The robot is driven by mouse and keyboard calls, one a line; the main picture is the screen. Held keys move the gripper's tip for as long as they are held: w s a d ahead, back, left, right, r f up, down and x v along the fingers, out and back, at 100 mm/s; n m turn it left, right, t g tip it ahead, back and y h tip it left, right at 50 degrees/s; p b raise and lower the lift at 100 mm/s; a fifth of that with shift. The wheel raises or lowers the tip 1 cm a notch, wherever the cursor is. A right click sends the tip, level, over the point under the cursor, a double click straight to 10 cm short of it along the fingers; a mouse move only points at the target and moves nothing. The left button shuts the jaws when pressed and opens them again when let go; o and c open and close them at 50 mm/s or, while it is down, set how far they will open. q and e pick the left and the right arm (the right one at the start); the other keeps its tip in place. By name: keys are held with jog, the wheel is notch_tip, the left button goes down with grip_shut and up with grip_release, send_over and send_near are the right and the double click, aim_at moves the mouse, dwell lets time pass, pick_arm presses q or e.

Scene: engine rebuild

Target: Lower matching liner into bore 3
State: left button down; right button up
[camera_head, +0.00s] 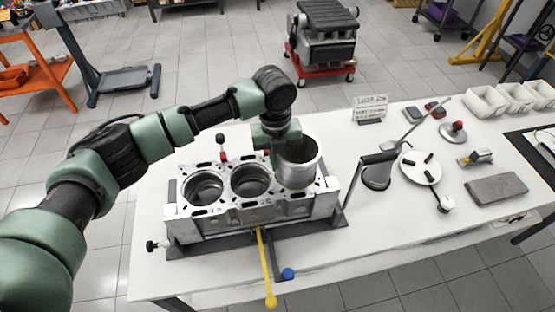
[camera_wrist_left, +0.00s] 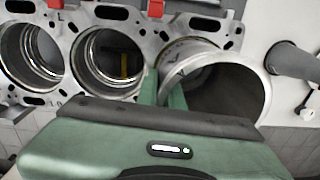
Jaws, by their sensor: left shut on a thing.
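The grey engine block (camera_head: 245,213) stands on the white table with three bores in a row. The left bore (camera_head: 203,187) and the middle bore (camera_head: 250,180) are open at the top. A silver cylinder liner (camera_head: 298,172) stands upright over the right-hand bore, its upper part well above the deck. My left gripper (camera_head: 280,148) is shut on the liner's left wall. In the left wrist view, the liner (camera_wrist_left: 222,85) is beside the fingers (camera_wrist_left: 168,88) and hides most of the bore below. I cannot tell how far its lower edge is in. My right gripper is not in view.
A yellow-handled bar (camera_head: 266,268) sticks out in front of the block. A dark stand (camera_head: 377,172) with an angled arm is close to the right. Farther right are a white round plate (camera_head: 420,168), a grey slab (camera_head: 496,189) and white bins (camera_head: 488,102). The table's front right is clear.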

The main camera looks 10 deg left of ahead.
pick_arm(q)
jog(key=shift+f, duration=0.15)
jog(key=shift+f+b, duration=0.6)
jog(key=shift+f, duration=0.5)
jog(key=c, duration=1.5)
grip_release()
notch_tip(320, 180, up, 8)
jog(key=shift+s+f+b, duration=0.1)
jog(key=shift+b, duration=0.95)
